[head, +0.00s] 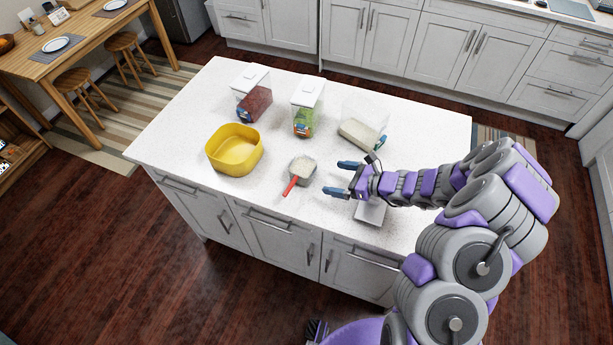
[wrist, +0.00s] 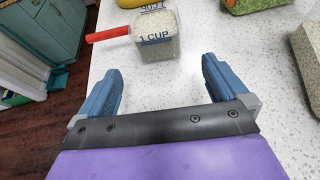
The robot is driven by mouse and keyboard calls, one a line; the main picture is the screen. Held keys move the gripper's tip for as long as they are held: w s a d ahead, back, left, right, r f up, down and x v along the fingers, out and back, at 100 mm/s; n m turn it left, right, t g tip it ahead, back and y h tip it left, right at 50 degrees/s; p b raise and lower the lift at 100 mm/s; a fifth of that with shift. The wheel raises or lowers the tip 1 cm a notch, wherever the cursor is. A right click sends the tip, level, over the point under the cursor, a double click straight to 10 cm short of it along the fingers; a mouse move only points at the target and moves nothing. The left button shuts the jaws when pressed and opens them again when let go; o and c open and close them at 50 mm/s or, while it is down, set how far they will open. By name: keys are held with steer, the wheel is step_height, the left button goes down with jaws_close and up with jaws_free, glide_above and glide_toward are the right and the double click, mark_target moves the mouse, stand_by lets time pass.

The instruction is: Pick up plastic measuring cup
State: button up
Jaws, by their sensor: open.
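The plastic measuring cup (head: 301,169) is clear, with a red handle, and stands on the white island counter. It holds a pale, grainy content. In the wrist view the cup (wrist: 157,38) is marked "1 CUP" and its red handle points left. My gripper (head: 338,178) is to the right of the cup in the head view, apart from it. In the wrist view my gripper (wrist: 160,80) is open and empty, with two blue fingers spread, and the cup lies ahead of the gap between them.
A yellow bowl (head: 234,150) stands left of the cup. Containers with red (head: 252,96), green-labelled (head: 307,107) and pale (head: 362,128) contents stand behind. A flat grey item (head: 371,211) lies under my wrist. The counter's front edge is close to the cup handle.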

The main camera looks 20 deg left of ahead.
mark_target(314, 174)
steer(key=x, duration=0.9)
steer(key=shift+s+a+r, duration=0.2)
steer(key=shift+s+r, duration=0.1)
steer(key=shift+r, duration=0.1)
steer(key=shift+w+d+f+b, duration=0.1)
steer(key=shift+w+d+b, duration=0.05)
steer(key=shift+d+b, duration=0.3)
steer(key=shift+w+a+f, duration=0.1)
steer(key=shift+a+f, duration=0.05)
steer(key=shift+a, duration=0.05)
steer(key=x, duration=0.5)
steer(key=shift+s+a+r, duration=0.1)
steer(key=shift+s+r, duration=0.15)
steer(key=shift+w+d, duration=0.1)
steer(key=shift+d, duration=0.65)
steer(key=c, duration=0.7)
steer(key=shift+r, duration=0.1)
steer(key=shift+c, duration=1.3)
steer(key=shift+a, duration=0.4)
steer(key=shift+c, duration=0.2)
